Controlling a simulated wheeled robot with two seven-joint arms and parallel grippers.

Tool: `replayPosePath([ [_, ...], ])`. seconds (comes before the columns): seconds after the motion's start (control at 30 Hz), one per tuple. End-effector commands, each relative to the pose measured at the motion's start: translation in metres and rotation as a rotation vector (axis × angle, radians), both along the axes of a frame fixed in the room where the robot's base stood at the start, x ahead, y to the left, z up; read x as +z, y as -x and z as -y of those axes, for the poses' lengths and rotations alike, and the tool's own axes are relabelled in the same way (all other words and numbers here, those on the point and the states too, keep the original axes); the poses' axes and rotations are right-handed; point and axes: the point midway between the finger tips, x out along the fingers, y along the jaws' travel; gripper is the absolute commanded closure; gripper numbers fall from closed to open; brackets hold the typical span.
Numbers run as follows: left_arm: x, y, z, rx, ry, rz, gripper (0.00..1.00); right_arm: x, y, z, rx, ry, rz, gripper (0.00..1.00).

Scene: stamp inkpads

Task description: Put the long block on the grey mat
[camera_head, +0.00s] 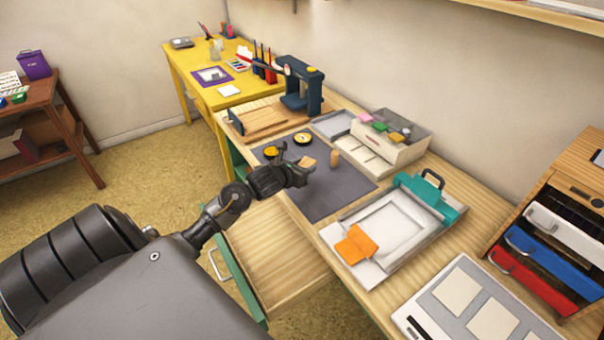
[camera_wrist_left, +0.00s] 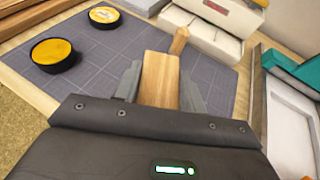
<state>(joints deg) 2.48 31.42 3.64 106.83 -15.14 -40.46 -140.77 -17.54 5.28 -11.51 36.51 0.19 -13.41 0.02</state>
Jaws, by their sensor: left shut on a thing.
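My left gripper (camera_head: 300,172) reaches in over the grey mat (camera_head: 335,194) on the wooden desk. In the left wrist view, its two grey fingers are shut on a long wooden block (camera_wrist_left: 160,80), which sticks out between them over the mat (camera_wrist_left: 215,80). The block's end shows in the head view (camera_head: 307,162). I cannot tell whether the block touches the mat. A small upright wooden piece (camera_head: 334,158) stands on the mat just beyond the block; it also shows in the left wrist view (camera_wrist_left: 179,41). My right gripper is not in view.
Two round yellow inkpads, one (camera_head: 271,152) near and one (camera_head: 303,139) farther, are at the mat's far left. A white tray (camera_head: 392,228) with an orange piece (camera_head: 356,244) lies to the right. A pale box (camera_head: 385,143) stands behind. An open drawer (camera_head: 275,250) juts out in front.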

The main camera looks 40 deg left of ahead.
Motion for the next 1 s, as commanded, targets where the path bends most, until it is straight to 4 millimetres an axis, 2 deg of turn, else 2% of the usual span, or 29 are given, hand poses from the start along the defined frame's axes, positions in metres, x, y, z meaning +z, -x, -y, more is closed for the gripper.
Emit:
replayPosePath([
  [0.3,-0.012,-0.007,-0.007,0.000,0.000,-0.001,0.83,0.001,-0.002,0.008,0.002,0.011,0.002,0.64],
  [0.6,-0.045,-0.009,-0.010,0.001,0.000,-0.001,0.83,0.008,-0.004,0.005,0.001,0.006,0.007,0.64],
  [1.0,-0.051,-0.009,-0.010,0.000,-0.003,0.000,0.83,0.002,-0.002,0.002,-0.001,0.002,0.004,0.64],
])
